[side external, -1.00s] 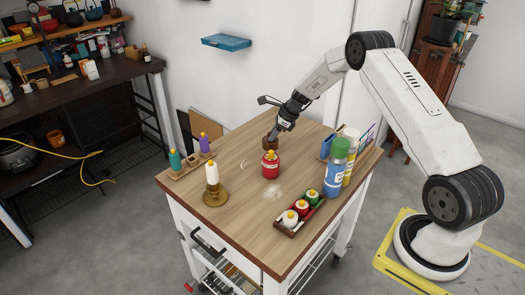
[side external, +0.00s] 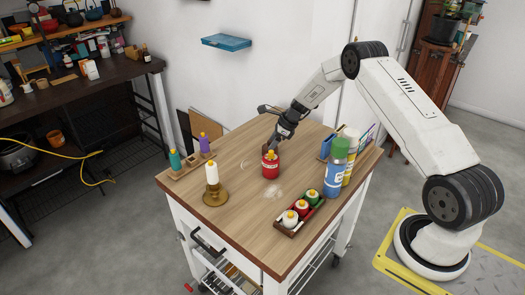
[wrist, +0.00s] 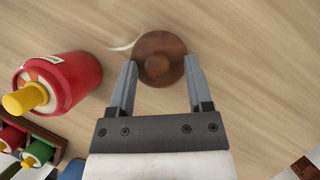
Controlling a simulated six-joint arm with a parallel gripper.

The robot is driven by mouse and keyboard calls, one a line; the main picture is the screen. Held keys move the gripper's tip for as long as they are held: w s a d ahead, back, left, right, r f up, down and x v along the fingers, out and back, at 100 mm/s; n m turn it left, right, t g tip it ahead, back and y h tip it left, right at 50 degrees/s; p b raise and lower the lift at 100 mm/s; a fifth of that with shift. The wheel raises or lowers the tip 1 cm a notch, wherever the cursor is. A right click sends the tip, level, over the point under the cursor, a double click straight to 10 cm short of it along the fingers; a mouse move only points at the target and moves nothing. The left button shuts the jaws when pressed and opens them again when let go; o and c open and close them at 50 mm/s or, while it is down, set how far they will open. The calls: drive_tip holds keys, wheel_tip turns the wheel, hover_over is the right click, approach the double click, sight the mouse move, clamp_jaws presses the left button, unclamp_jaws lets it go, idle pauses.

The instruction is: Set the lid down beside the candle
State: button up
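The lid is a round brown wooden disc with a raised knob (wrist: 158,64), seen from above in the wrist view.
The red bottle (side external: 270,166) with a yellow tip stands close to my gripper; it fills the left of the wrist view (wrist: 62,82). A rack (side external: 187,169) holds teal and purple bottles. A tray (side external: 290,231) of small bottles and a blue spray can (side external: 337,172) stand right.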

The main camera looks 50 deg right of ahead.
drive_tip(key=shift+r, duration=0.1)
drive_tip(key=v, duration=1.2)
drive_tip(key=shift+a, duration=0.1)
idle(0.6)
drive_tip(key=s+a+r+n+g+h, duration=0.1)
drive_tip(key=s+a+r+n, duration=0.1)
drive_tip(key=s+a+n, duration=0.4)
drive_tip(key=s+a+r+n+g+h, duration=0.1)
drive_tip(key=s+a+n, duration=0.1)
drive_tip(key=a+n, duration=0.7)
drive_tip(key=s+a+n+h, duration=0.1)
drive_tip(key=s+a+n, duration=1)
drive_tip(key=s+n, duration=0.2)
drive_tip(key=shift+s+r+n+h, duration=0.3)
drive_tip(key=shift+s+r+n, duration=0.1)
drive_tip(key=shift+s, duration=0.2)
